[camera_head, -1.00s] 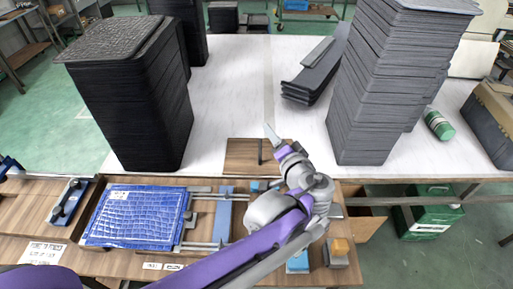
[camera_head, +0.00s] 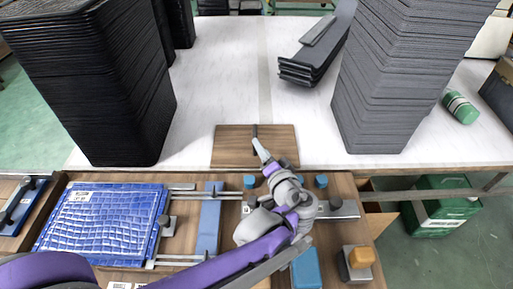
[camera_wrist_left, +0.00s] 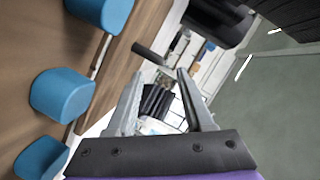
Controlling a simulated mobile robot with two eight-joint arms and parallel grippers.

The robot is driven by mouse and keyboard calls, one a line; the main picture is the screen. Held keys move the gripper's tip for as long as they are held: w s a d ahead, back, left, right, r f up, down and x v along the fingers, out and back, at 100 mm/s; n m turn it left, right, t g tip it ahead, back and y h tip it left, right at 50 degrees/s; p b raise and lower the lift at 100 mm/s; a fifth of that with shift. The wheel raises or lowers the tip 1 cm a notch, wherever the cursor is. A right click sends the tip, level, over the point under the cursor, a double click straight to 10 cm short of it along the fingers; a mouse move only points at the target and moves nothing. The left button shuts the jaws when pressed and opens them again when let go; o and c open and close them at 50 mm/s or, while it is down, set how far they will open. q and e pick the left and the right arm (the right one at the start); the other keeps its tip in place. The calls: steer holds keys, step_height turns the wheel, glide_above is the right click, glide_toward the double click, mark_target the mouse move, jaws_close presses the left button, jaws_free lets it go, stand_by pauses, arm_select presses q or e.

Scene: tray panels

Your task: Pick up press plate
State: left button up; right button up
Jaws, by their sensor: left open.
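The press plate appears to be the flat wooden board (camera_head: 228,146) with a dark upright handle (camera_head: 254,130), at the front edge of the white table. In the left wrist view the dark handle (camera_wrist_left: 150,53) stands out from the brown board (camera_wrist_left: 120,58), just beyond the fingertips. My left gripper (camera_head: 260,146) is over the board, close to the handle. In the left wrist view its two grey fingers (camera_wrist_left: 160,80) are spread and nothing is between them. Whether a finger touches the handle, I cannot tell. My right gripper is not in view.
Tall stacks of black (camera_head: 110,90) and grey (camera_head: 395,80) tray panels flank the board. Dark panels (camera_head: 318,55) lie behind it. The wooden bench in front holds a blue panel (camera_head: 105,220), blue knobs (camera_head: 321,181) and a yellow-topped block (camera_head: 361,257). The white table's middle is clear.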

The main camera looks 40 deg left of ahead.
mark_target(255, 135)
arm_select(q)
steer(key=shift+x, duration=0.8)
steer(key=b+x, duration=0.1)
steer(key=x, duration=0.5)
steer(key=shift+c, duration=0.2)
jaws_close()
stand_by(0.6)
